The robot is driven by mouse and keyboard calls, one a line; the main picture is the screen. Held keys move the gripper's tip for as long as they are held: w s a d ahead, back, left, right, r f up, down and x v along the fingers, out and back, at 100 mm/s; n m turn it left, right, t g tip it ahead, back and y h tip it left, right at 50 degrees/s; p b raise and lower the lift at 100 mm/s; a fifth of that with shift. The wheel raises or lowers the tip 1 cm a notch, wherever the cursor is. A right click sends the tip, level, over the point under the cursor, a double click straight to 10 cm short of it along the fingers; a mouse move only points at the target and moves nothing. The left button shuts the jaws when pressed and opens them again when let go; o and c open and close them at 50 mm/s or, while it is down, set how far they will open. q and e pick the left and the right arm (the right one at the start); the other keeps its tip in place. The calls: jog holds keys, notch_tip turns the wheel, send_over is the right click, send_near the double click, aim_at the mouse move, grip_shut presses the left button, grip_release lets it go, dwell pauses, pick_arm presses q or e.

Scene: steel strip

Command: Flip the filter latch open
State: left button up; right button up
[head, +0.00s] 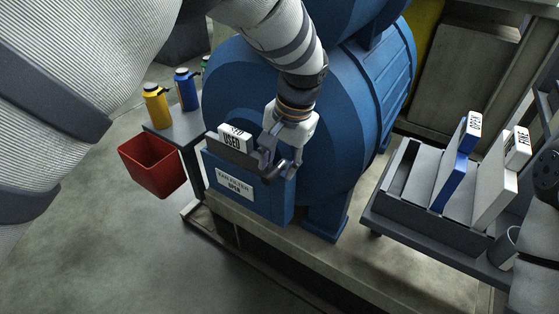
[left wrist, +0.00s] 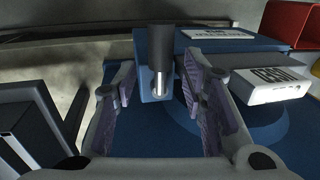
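The blue filter housing (head: 250,200) stands in front of the big blue drum, with a white label plate on its front. A white block marked USED (head: 235,141) sits in its top; it also shows in the left wrist view (left wrist: 270,85). My left gripper (head: 279,170) is at the housing's right end, pointing down. In the left wrist view its fingers (left wrist: 158,108) are apart. A dark round bar with a bright metal end, seemingly the latch handle (left wrist: 160,50), lies between them. I see gaps on both sides of it. In the head view the gripper hides the latch.
A red bin (head: 153,165) hangs at the left by a side table with a yellow bottle (head: 156,105) and a blue bottle (head: 186,89). A grey rack (head: 405,185) at the right holds a blue-edged filter (head: 455,165) and a white filter (head: 497,185).

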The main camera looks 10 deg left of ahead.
pick_arm(q)
notch_tip(320, 180, up, 12)
jog(key=d, duration=0.2)
jog(key=shift+s+f, duration=0.15)
jog(key=shift+s, duration=0.25)
jog(key=shift+d, duration=0.1)
